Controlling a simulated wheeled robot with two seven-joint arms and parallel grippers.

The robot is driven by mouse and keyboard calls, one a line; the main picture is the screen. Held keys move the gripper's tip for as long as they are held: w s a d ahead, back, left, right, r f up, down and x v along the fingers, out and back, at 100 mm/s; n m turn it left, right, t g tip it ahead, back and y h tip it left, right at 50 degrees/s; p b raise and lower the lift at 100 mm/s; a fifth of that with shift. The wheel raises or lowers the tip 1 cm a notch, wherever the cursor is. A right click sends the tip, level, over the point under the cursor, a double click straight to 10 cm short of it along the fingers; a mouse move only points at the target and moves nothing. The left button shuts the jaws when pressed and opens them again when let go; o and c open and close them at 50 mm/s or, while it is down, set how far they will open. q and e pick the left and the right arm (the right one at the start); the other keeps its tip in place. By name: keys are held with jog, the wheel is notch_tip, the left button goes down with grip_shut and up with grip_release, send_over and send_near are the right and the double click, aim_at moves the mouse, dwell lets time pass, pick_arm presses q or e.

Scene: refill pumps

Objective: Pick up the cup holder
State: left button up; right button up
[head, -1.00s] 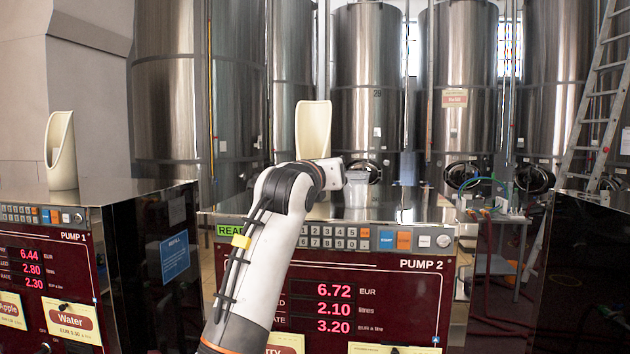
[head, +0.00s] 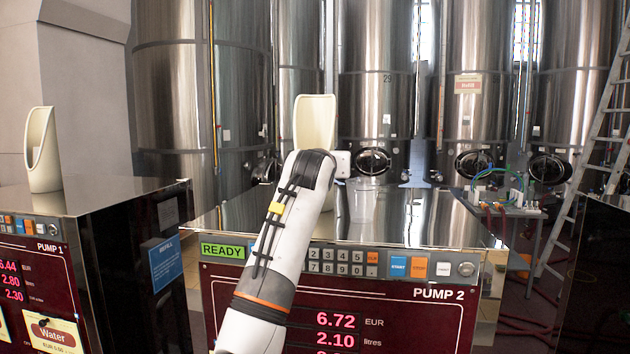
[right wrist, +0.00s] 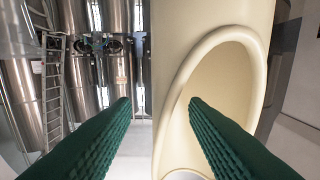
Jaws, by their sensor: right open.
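The cup holder (head: 315,119) is a tall cream scoop-shaped piece standing upright on top of pump 2 (head: 430,215). My arm covers its lower part in the head view. In the right wrist view the cup holder (right wrist: 215,60) is large and close, with its oval opening visible. My right gripper (right wrist: 160,103) is open, with green ribbed fingers. One fingertip shows in front of the holder's opening and the other left of its outer edge, so the near rim appears between them. I cannot tell whether they touch. In the head view the fingers are hidden. My left gripper is out of view.
A similar cream holder (head: 43,150) stands on pump 1 (head: 100,210) at the left. A faint clear container (head: 368,195) appears on pump 2, right of my wrist. Steel tanks (head: 375,70) stand behind; a ladder (head: 600,130) is at the right.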

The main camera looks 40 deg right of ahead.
jog(key=p+x, duration=0.4)
jog(key=x, duration=0.1)
jog(key=shift+w+d, duration=0.15)
jog(key=shift+w, duration=0.15)
jog(key=shift+r, duration=0.1)
grip_shut()
